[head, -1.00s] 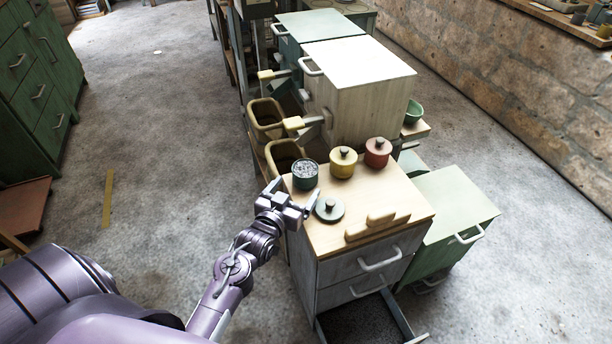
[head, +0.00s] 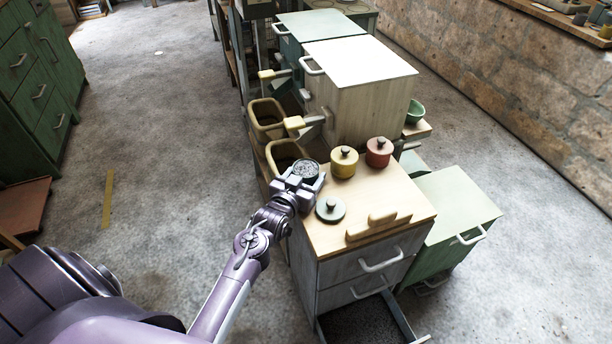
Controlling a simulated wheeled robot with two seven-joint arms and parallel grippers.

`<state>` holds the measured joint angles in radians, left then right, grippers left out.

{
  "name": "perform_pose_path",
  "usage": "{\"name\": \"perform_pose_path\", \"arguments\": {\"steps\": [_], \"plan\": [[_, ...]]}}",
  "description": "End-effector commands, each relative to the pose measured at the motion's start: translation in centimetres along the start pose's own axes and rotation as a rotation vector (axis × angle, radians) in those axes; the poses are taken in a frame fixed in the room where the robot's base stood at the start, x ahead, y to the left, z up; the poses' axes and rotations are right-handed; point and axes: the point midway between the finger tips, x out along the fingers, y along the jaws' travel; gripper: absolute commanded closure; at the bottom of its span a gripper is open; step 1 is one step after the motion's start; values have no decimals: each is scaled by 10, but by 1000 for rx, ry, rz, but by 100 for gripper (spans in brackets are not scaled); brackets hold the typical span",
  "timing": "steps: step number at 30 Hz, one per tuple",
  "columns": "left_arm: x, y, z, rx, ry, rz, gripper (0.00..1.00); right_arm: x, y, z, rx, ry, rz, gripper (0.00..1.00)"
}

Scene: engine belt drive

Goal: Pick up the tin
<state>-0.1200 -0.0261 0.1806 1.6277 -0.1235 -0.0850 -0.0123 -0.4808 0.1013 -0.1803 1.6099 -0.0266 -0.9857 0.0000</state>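The tin (head: 306,168) is a small dark green round pot without its lid, with grey grainy contents showing at the top. It stands upright at the far left corner of the wooden cabinet top. My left gripper (head: 303,178) is at the tin's near side, its fingers spread to either side of it. The gripper hides the tin's lower part, and I cannot tell whether the fingers touch it. A dark green lid (head: 330,210) with a knob lies on the top, just right of the gripper. My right gripper is not in view.
A yellow lidded tin (head: 343,164) and a red lidded tin (head: 378,153) stand to the right. A wooden handled block (head: 377,225) lies near the front edge of the cabinet top (head: 400,203). Open tan bins (head: 266,113) and a tall pale cabinet (head: 345,90) stand behind.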

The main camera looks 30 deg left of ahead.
Motion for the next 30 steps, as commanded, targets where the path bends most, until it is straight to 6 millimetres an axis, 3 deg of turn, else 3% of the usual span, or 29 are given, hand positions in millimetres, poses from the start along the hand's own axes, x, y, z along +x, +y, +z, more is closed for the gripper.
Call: {"name": "perform_pose_path", "arguments": {"steps": [1, 6, 19, 23, 30], "plan": [[0, 0, 0, 0, 0, 0, 45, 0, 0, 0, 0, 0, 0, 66], [0, 0, 0, 0, 0, 0, 67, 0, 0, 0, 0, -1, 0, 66], [-2, 0, -12, 1, 3, 0, 68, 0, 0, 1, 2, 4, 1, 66], [-4, 0, -31, 1, 5, 0, 68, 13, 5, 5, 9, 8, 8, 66], [-13, 0, -88, 2, 7, 0, 68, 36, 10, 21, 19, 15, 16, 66]]}}
